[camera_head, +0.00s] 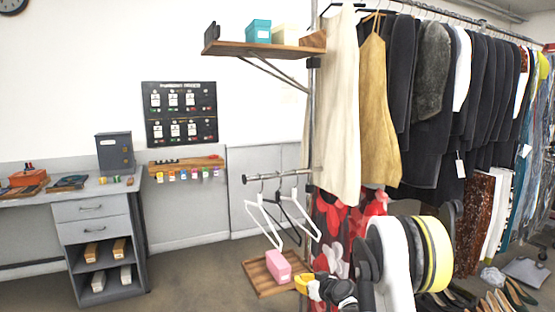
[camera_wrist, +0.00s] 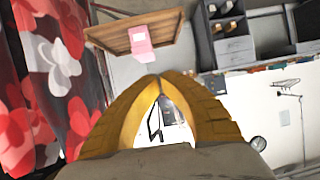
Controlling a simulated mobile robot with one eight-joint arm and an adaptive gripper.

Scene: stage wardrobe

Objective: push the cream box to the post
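The cream box (camera_head: 285,36) stands on the upper wooden shelf (camera_head: 262,48) in the head view, between a teal box (camera_head: 258,31) and a brown wooden block (camera_head: 313,39). It is pale against the white wall. The post (camera_head: 311,125) is the metal upright at the shelf's right end, beyond the brown block. My gripper (camera_head: 301,281) is far below that shelf, close to the lower wooden shelf. In the wrist view my gripper's yellow fingers (camera_wrist: 156,79) meet at their tips with nothing between them. The cream box does not show in the wrist view.
A pink box (camera_head: 278,266) sits on the lower wooden tray (camera_head: 262,282), just left of my gripper. White and black hangers (camera_head: 285,215) hang between the two shelves. Red floral fabric (camera_head: 345,235) and a full clothes rail stand to the right. A grey desk (camera_head: 95,215) is at left.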

